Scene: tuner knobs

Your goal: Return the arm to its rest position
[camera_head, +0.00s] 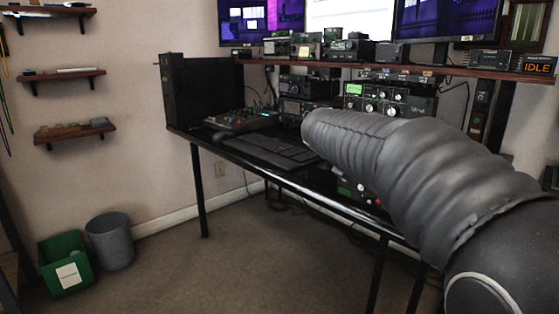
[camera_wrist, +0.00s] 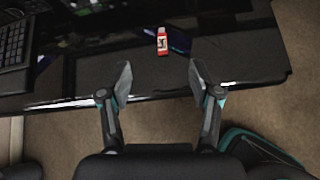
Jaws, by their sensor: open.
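My gripper (camera_wrist: 158,80) shows in the wrist view with its two fingers spread wide apart and nothing between them. It is over the front edge of the dark desk (camera_wrist: 255,62). A small red and white bottle (camera_wrist: 162,42) is on the desk, beyond the fingertips and apart from them. In the head view my arm (camera_head: 410,170) reaches in from the lower right across the desk, and the gripper itself cannot be seen there.
The desk carries a keyboard (camera_head: 265,150), a mixer (camera_head: 238,120) and radio units with knobs (camera_head: 390,103). A shelf (camera_head: 440,70) with small devices runs above. A green bin (camera_head: 65,262) and a grey bin (camera_head: 110,241) stand at left. The carpet (camera_head: 210,275) before the desk is clear.

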